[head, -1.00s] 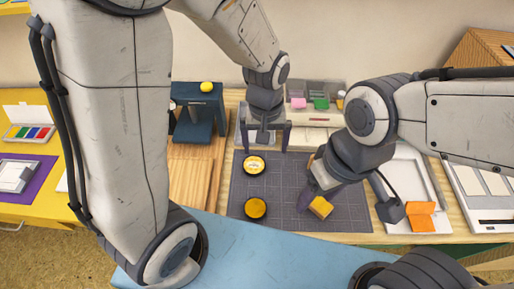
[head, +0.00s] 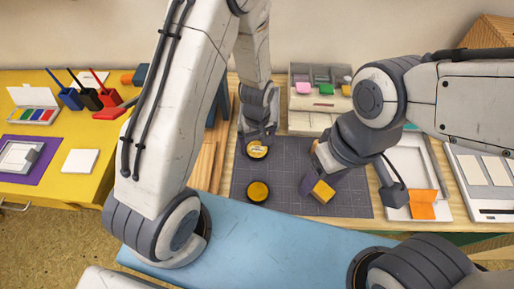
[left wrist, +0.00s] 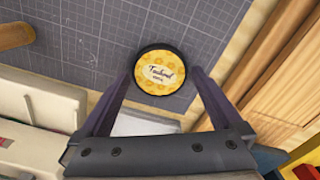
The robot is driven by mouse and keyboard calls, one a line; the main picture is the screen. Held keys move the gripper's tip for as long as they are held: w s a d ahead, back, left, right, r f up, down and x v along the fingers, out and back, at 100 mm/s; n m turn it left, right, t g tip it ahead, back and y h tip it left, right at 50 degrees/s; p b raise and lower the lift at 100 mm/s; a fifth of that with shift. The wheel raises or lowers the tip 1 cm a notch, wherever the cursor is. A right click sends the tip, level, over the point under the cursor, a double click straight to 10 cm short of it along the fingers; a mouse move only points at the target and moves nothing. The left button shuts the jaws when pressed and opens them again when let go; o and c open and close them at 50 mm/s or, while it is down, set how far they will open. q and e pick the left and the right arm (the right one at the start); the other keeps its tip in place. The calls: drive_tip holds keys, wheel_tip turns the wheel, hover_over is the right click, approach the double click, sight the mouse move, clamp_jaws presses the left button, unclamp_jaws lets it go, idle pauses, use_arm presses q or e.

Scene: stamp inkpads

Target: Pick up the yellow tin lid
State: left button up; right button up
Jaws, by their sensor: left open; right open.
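The yellow tin lid (head: 257,151) is round with a dark rim and lies on the grey cutting mat (head: 290,160). My left gripper (head: 257,146) is over it in the head view and partly hides it. In the left wrist view the lid (left wrist: 160,72) shows a patterned yellow label with writing, and the two open fingers of my left gripper (left wrist: 160,74) stand on either side of it. I cannot tell whether they touch it. My right gripper (head: 312,178) is open near a yellow block (head: 323,191) on the mat.
An open round tin with a yellow pad (head: 257,192) lies nearer me on the mat. Right of the mat are a white tray (head: 405,165) and an orange card (head: 422,205). A pale organizer (head: 310,120) stands behind. The mat's near left part is otherwise clear.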

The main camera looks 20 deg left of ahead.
use_arm(q)
drive_tip(key=shift+f, duration=0.7)
drive_tip(key=c, duration=1)
drive_tip(key=shift+r, duration=0.15)
